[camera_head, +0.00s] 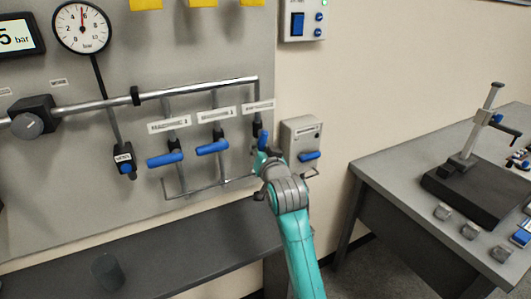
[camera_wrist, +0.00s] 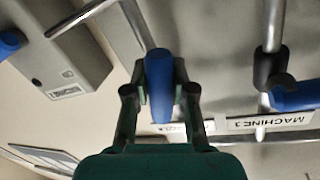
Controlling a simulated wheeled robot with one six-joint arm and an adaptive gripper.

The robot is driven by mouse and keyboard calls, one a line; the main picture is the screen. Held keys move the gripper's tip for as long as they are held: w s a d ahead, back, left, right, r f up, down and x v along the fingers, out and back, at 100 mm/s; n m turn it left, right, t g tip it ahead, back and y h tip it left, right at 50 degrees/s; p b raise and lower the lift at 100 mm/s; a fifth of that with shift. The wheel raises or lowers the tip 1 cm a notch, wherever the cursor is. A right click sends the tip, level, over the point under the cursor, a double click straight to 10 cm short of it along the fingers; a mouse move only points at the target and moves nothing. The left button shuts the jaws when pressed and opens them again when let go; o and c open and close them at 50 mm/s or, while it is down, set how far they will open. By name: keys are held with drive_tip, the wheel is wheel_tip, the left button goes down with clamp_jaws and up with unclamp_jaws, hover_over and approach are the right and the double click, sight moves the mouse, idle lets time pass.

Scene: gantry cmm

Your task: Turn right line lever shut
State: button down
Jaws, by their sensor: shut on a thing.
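The right line lever is a blue handle (camera_head: 263,138) on the rightmost of three thin vertical pipes on the grey panel. It points roughly down, along its pipe. In the wrist view the blue handle (camera_wrist: 158,85) stands between my two fingers. My gripper (camera_wrist: 158,95) is shut on it; in the head view my gripper (camera_head: 264,152) partly covers the handle's lower part. The other two line levers, left (camera_head: 165,159) and middle (camera_head: 212,147), are blue and lie nearly level, across their pipes.
A grey box with a blue handle (camera_head: 309,156) is close to the right of my gripper. A round gauge (camera_head: 82,28) hangs upper left, above a black-and-blue valve (camera_head: 125,165). A dark shelf (camera_head: 190,245) runs below. A grey table (camera_head: 400,185) stands at right.

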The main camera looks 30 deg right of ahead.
drive_tip(key=m, duration=0.2)
drive_tip(key=a+r+m+y, duration=0.1)
drive_tip(key=m, duration=0.1)
drive_tip(key=shift+a+g, duration=0.2)
drive_tip(key=shift+g, duration=0.1)
drive_tip(key=shift+a+r+m+y, duration=0.2)
drive_tip(key=shift+r+m+y, duration=0.25)
drive_tip(key=shift+m, duration=0.9)
drive_tip(key=shift+a+r+m+y, duration=0.3)
drive_tip(key=shift+r+m, duration=0.25)
drive_tip(key=shift+m, duration=0.75)
drive_tip(key=shift+a+r+m+y, duration=0.15)
drive_tip(key=shift+r+m+y, duration=0.3)
drive_tip(key=shift+m, duration=0.9)
drive_tip(key=shift+r, duration=0.1)
drive_tip(key=c, duration=0.9)
unclamp_jaws()
drive_tip(key=shift+c, duration=0.2)
